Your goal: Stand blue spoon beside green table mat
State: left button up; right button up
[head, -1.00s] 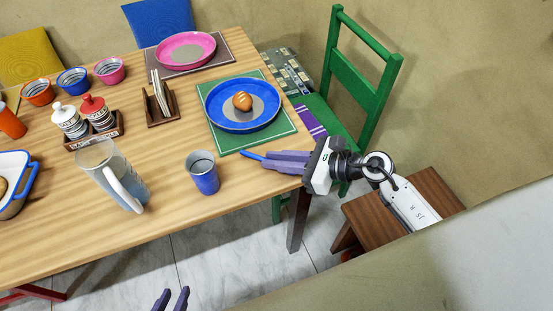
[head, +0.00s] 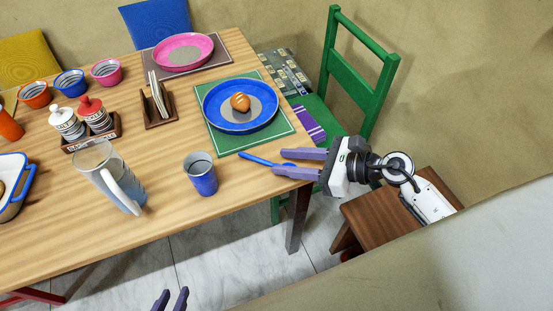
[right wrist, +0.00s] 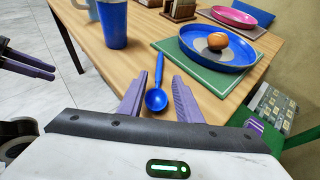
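The blue spoon (right wrist: 157,95) lies on the wooden table beside the near edge of the green table mat (right wrist: 220,80). In the head view the spoon (head: 262,161) lies just below the mat (head: 268,140), its handle pointing left and its bowl end toward my right gripper. My right gripper (head: 278,162) is open at the table's right edge, with its fingers on either side of the spoon's bowl end. The right wrist view shows the bowl between the two spread fingers. My left gripper (head: 170,300) is at the bottom of the head view, its two fingertips apart, away from the table.
A blue plate (head: 213,104) with a bread roll (head: 240,102) sits on the mat. A blue cup (head: 201,175) and a glass pitcher (head: 110,175) stand to the left. A green chair (head: 362,68) stands behind the right corner. The table between cup and spoon is clear.

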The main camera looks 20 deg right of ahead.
jog(key=v, duration=0.8)
jog(key=shift+b, duration=0.3)
